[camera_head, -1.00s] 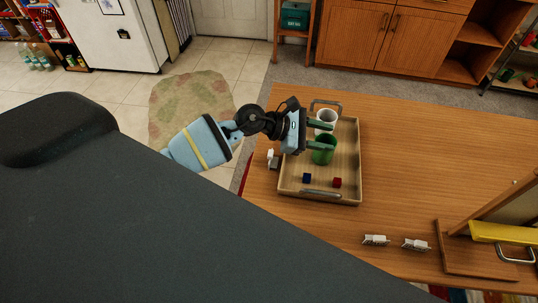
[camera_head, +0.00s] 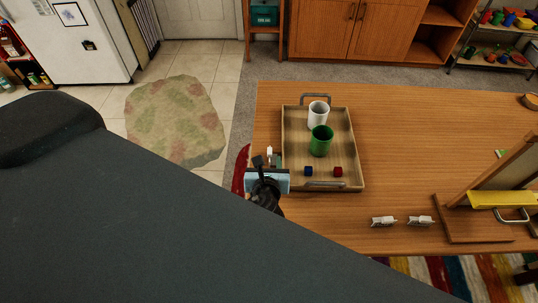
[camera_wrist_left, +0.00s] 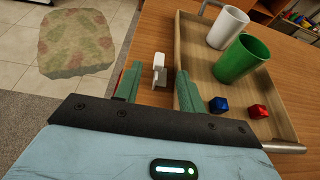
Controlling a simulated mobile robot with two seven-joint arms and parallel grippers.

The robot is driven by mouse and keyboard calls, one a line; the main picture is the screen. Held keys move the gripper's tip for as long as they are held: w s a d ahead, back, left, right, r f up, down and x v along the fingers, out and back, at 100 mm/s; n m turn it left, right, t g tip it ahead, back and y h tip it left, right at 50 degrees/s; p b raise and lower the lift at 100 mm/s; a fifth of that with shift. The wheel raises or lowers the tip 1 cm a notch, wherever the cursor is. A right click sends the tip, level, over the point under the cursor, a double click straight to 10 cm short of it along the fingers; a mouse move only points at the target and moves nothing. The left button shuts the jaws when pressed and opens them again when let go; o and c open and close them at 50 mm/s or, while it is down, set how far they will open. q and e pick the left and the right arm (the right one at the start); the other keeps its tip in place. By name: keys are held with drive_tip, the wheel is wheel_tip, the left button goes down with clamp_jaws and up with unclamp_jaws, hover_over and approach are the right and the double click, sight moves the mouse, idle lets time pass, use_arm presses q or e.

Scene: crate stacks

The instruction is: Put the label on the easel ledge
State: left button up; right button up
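A small white piece (camera_head: 270,152), possibly the label, stands on the table just left of the tray. It also shows in the left wrist view (camera_wrist_left: 158,66), ahead of and between my fingers. My left gripper (camera_head: 269,164) is open and empty at the table's left edge, on the near side of this piece; its green fingers (camera_wrist_left: 158,82) are apart. Two similar white pieces (camera_head: 383,221) (camera_head: 420,221) lie near the front edge. The easel (camera_head: 505,165) stands at the right, with a yellow bar (camera_head: 503,199) across its front. My right gripper is not in view.
A wooden tray (camera_head: 355,160) holds a white cup (camera_head: 318,114), a green cup (camera_head: 321,141), a blue cube (camera_head: 308,171) and a red cube (camera_head: 338,172). The tray's left wall is close to my gripper. The table between tray and easel is clear.

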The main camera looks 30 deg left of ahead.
sight(270, 154)
use_arm(q)
drive_tip(key=shift+s+f, duration=0.15)
drive_tip(key=shift+s, duration=0.05)
drive_tip(key=shift+f+b+x, duration=0.1)
drive_tip(key=shift+b+x, duration=0.15)
drive_tip(key=shift+x, duration=1.75)
drive_tip(key=shift+f+b+x, duration=0.15)
drive_tip(key=shift+b+x, duration=0.05)
drive_tip(key=shift+x, duration=1.8)
drive_tip(key=shift+d, duration=0.15)
clamp_jaws()
